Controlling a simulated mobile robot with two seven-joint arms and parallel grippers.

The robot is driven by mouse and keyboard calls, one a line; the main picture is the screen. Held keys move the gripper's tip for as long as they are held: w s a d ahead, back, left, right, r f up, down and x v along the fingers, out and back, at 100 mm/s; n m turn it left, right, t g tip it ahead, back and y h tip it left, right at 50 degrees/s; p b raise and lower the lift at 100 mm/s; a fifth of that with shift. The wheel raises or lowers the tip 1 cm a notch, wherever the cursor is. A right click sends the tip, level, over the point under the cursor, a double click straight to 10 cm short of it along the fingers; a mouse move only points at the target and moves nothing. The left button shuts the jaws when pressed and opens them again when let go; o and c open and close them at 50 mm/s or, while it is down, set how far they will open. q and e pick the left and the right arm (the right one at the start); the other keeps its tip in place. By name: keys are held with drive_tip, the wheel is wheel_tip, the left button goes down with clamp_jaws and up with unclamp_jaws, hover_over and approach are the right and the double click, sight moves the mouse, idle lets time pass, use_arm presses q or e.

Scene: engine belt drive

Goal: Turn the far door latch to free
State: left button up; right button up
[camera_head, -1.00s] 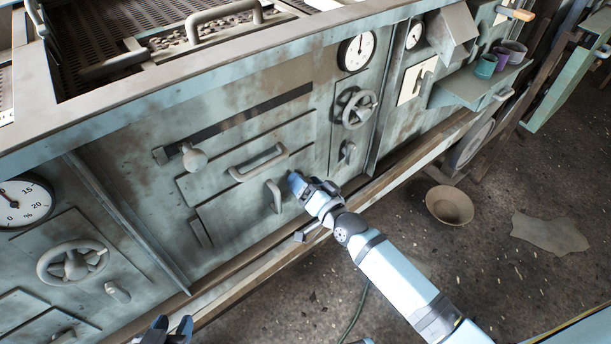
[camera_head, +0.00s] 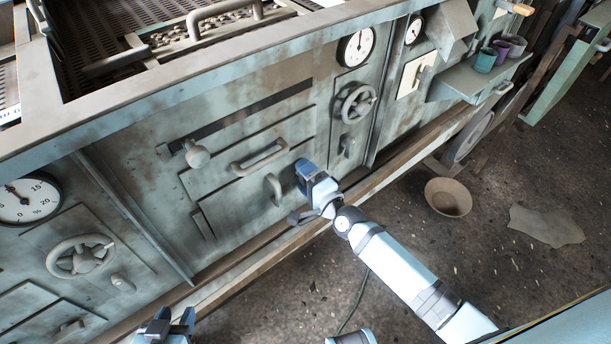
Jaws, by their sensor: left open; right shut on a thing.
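The far door (camera_head: 240,203) is the low panel in the middle of the grey-green machine front, with an upright handle (camera_head: 273,189). My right gripper (camera_head: 303,171) is at the right end of this door, right of the handle, shut on what I take to be the far door latch. The gripper hides the latch, so its angle cannot be read. My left gripper (camera_head: 168,326) is open and empty at the bottom edge, away from the machine front.
A drawer handle (camera_head: 260,157) is above the door. A handwheel (camera_head: 355,103) and a small lever (camera_head: 346,146) are up to the right. A ledge (camera_head: 250,266) runs along the machine's foot. A bowl (camera_head: 448,197) stands on the floor.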

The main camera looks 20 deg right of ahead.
drive_tip(key=shift+m, duration=0.3)
drive_tip(key=o, duration=0.9)
drive_tip(key=v, duration=1.3)
drive_tip(key=shift+s+d+p, duration=0.1)
drive_tip(key=shift+s+p, duration=0.25)
